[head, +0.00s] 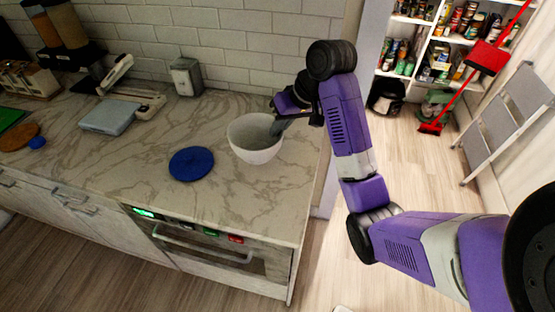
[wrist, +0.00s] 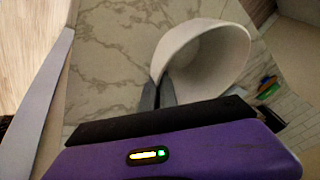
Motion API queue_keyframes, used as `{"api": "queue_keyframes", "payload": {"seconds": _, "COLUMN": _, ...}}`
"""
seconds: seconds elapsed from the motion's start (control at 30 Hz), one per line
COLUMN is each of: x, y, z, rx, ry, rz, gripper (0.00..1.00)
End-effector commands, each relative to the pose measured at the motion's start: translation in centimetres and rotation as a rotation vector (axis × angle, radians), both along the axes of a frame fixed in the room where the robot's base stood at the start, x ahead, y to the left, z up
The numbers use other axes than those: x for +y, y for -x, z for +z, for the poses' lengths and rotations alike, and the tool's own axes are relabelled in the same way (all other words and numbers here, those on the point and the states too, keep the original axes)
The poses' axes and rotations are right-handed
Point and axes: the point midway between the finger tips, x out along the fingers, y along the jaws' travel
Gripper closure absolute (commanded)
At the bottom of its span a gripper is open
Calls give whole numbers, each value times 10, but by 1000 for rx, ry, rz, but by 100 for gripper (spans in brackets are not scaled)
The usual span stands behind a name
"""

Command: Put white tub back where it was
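The white tub (head: 243,146) is a round, deep, open-topped vessel at the right part of the marble counter. I cannot tell whether it rests on the counter or is held just above it. My gripper (head: 281,126) reaches in from the right at the tub's rim. In the wrist view the tub (wrist: 205,58) is seen with its mouth toward the right. The two grey fingertips (wrist: 158,88) are close together there, with the tub's wall between them. The tub's far underside is hidden.
A blue round lid or disc (head: 191,163) lies left of the tub on the marble counter (head: 120,165). A grey canister (head: 186,76) and a scale-like device (head: 110,117) stand farther back. Stocked shelves (head: 440,50), a red broom (head: 458,95) and a folding stepladder (head: 510,120) are at right.

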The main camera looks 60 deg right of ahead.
Motion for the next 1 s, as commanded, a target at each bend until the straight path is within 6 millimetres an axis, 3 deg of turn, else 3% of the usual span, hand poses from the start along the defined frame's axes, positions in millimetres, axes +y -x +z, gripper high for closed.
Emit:
{"api": "queue_keyframes", "payload": {"seconds": 0.1, "x": 1, "y": 0, "z": -30, "rx": 0, "ry": -1, "rz": 2, "gripper": 100}}
{"api": "queue_keyframes", "payload": {"seconds": 0.3, "x": 1, "y": 0, "z": -60, "rx": 0, "ry": -1, "rz": 0, "gripper": 100}}
{"api": "queue_keyframes", "payload": {"seconds": 0.63, "x": 0, "y": 0, "z": -81, "rx": 1, "ry": 0, "rz": 0, "gripper": 100}}
{"api": "queue_keyframes", "payload": {"seconds": 0.9, "x": 0, "y": 1, "z": -115, "rx": 2, "ry": -2, "rz": -1, "gripper": 100}}
{"api": "queue_keyframes", "payload": {"seconds": 1.0, "x": 0, "y": 0, "z": -117, "rx": -1, "ry": 0, "rz": 0, "gripper": 100}}
